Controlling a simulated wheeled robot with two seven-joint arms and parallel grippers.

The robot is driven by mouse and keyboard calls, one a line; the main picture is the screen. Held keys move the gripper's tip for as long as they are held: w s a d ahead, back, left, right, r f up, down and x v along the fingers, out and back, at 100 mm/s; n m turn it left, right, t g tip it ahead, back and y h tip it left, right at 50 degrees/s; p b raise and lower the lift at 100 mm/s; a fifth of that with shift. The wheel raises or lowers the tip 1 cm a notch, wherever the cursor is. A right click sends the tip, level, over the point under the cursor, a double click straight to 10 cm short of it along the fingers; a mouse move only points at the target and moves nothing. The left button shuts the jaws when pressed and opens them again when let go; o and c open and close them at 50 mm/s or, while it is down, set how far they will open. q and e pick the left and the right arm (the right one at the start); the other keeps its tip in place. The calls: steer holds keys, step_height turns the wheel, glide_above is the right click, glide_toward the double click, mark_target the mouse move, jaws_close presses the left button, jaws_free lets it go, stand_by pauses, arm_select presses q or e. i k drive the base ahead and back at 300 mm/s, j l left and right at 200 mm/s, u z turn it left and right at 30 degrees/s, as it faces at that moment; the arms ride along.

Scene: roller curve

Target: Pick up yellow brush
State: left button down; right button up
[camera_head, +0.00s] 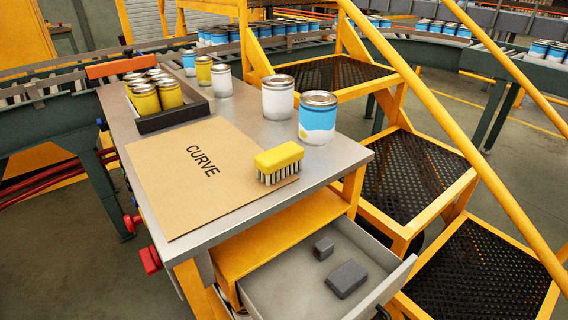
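The yellow brush (279,161) rests bristles down on the right end of a brown cardboard sheet (168,196) marked CURVE. The sheet lies on a grey metal table (243,120). The brush has a yellow block on top and pale and dark bristles below. Nothing touches it from above. Neither my left nor my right gripper shows in the head view.
A blue and white can (317,120) and a white can (278,99) stand behind the brush. A dark tray (172,119) holds several yellow cans. Below the table's front, an open drawer (283,289) holds two grey blocks. Yellow stairs (408,180) stand right.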

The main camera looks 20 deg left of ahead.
mark_target(279, 161)
steer(key=j+z, duration=0.3)
steer(key=j, duration=1.2)
